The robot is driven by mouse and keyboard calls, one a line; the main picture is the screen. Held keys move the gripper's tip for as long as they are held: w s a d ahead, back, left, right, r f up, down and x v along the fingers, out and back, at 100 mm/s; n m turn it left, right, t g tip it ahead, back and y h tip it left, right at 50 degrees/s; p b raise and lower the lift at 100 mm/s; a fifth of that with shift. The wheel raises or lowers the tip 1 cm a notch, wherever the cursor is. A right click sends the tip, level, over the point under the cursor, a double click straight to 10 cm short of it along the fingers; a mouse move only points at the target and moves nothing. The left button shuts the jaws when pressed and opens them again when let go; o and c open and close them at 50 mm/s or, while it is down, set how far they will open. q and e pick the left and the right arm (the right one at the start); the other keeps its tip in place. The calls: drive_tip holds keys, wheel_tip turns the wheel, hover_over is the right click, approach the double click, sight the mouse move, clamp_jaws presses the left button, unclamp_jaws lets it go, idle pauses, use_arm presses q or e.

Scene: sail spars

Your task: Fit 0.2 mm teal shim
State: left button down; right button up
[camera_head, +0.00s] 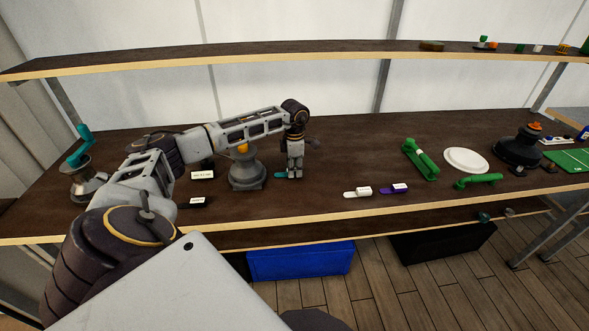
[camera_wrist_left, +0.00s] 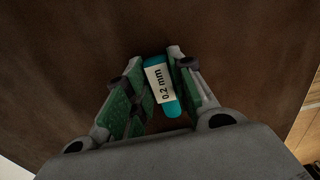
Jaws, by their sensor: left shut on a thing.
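The teal shim (camera_wrist_left: 168,98) with a white "0.2 mm" label sits between the fingers of my left gripper (camera_wrist_left: 158,85) in the left wrist view. In the head view my left gripper (camera_head: 289,175) points down at the table, shut on the shim, and the shim's teal end (camera_head: 281,175) sticks out to the left. The gripper is low over the tabletop; I cannot tell whether the shim touches it. A grey conical pedestal (camera_head: 248,172) with an orange top stands just left of the gripper. My right gripper does not show.
A white shim (camera_head: 357,192) and a purple shim (camera_head: 393,189) lie to the right. Farther right are a green bracket (camera_head: 420,160), a white plate (camera_head: 466,160) and a dark base (camera_head: 518,150). A grey stand with a teal crank (camera_head: 80,150) is at far left. The brown table (camera_head: 345,150) is clear behind the gripper.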

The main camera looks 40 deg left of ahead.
sight(283, 174)
use_arm(q)
drive_tip(key=shift+s+a, duration=0.2)
drive_tip(key=shift+s, duration=0.1)
drive_tip(key=shift+s+a, duration=0.4)
drive_tip(key=shift+s, duration=0.05)
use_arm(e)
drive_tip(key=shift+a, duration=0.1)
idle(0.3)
use_arm(q)
drive_tip(key=shift+s+a, duration=0.1)
drive_tip(key=shift+s+a, duration=0.25)
drive_tip(key=shift+s, duration=0.05)
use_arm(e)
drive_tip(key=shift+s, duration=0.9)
use_arm(q)
drive_tip(key=shift+s+a, duration=0.1)
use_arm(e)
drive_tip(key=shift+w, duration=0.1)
use_arm(q)
drive_tip(key=shift+s+a, duration=0.35)
drive_tip(key=shift+s, duration=0.05)
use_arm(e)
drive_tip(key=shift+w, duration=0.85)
